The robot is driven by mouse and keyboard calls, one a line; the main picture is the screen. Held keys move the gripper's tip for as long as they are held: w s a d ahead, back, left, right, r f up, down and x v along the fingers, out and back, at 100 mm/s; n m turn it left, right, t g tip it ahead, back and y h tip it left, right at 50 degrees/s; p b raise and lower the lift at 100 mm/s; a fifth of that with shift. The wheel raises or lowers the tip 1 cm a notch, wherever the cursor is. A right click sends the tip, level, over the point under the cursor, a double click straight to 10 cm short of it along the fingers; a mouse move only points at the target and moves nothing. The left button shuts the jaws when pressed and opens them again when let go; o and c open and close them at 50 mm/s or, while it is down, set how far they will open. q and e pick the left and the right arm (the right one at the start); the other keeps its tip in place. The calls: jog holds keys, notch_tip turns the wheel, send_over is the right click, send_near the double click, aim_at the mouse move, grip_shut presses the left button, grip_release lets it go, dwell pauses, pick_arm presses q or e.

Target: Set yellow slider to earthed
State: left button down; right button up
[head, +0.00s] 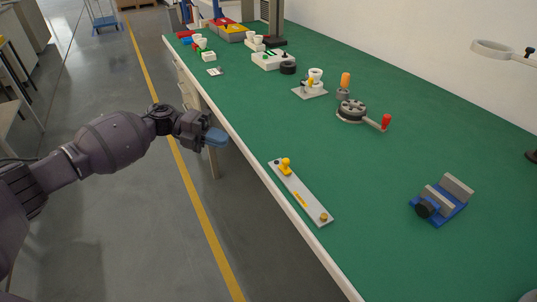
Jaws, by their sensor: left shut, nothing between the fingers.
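A yellow slider (286,163) with a rounded knob sits near the far end of a narrow grey plate (313,208) on the green bench, close to its left edge. A yellow strip shows along the plate's middle, and a small brass-coloured round part (323,217) sits at its near end. Any labels, including earthed, are too small to read. My left gripper (216,137) is shut and empty, with bluish fingers. It is to the left of and beyond the slider, by the bench edge, and apart from the plate. My right gripper is not in view.
A blue and grey vise (440,200) stands to the right. A crank wheel with a red handle (385,122), an orange-handled tool (345,82) and a grey plate with a white socket (310,91) are farther back. The green bench (365,240) is clear around the slider plate.

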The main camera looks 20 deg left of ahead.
aim_at(273, 169)
pick_arm(q)
jog(key=x, duration=1.2)
jog(key=shift+x, duration=1.05)
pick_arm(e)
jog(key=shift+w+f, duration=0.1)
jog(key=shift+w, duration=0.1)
pick_arm(q)
jog(key=shift+r, duration=0.1)
